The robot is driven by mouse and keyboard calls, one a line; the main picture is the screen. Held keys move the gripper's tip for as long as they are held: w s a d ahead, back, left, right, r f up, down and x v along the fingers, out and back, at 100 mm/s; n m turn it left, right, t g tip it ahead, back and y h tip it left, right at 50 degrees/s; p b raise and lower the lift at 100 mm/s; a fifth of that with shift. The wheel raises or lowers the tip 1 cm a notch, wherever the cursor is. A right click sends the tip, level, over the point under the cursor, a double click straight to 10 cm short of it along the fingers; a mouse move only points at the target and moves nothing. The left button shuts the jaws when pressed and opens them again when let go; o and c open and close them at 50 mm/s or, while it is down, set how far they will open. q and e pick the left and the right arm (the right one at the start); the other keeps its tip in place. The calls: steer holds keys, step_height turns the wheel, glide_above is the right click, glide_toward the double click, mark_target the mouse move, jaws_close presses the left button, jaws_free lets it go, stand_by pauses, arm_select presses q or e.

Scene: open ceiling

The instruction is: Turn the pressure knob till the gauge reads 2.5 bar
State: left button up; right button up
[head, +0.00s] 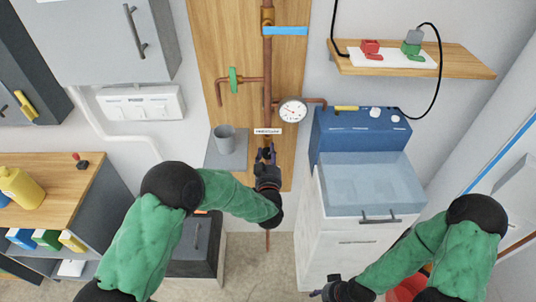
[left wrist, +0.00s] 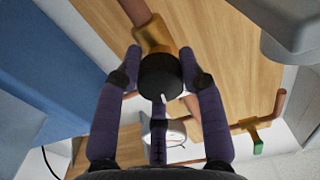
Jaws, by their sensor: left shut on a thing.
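The black pressure knob (left wrist: 160,76) with a white pointer mark sits on a brass fitting (left wrist: 153,35) on the copper pipe. My left gripper (head: 267,154) is at the pipe below a white label; in the left wrist view its purple fingers (left wrist: 160,88) are closed around the knob. In the head view the gripper hides the knob. The round white gauge (head: 292,110) is up and to the right of the gripper; its needle is too small to read. My right gripper (head: 330,290) is low at the bottom edge, away from the pipe; its fingers are unclear.
A green-handled valve (head: 233,80) is on the pipe branch at upper left. A grey cup (head: 225,138) stands on a small shelf left of the gripper. A blue machine (head: 360,130) on a white cabinet (head: 355,225) stands close on the right.

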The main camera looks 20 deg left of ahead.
arm_select(q)
steer(key=shift+s+f+m, duration=0.15)
steer(key=shift+f+m, duration=0.2)
steer(key=shift+m, duration=0.55)
steer(key=m+p, duration=0.1)
steer(key=m, duration=0.2)
steer(key=m+p, duration=0.1)
steer(key=m, duration=0.4)
steer(key=shift+f, duration=0.15)
stand_by(0.4)
steer(key=o, duration=1.2)
steer(key=shift+a, duration=0.15)
steer(key=shift+c, duration=0.2)
steer(key=shift+r, duration=0.2)
steer(key=shift+r, duration=0.1)
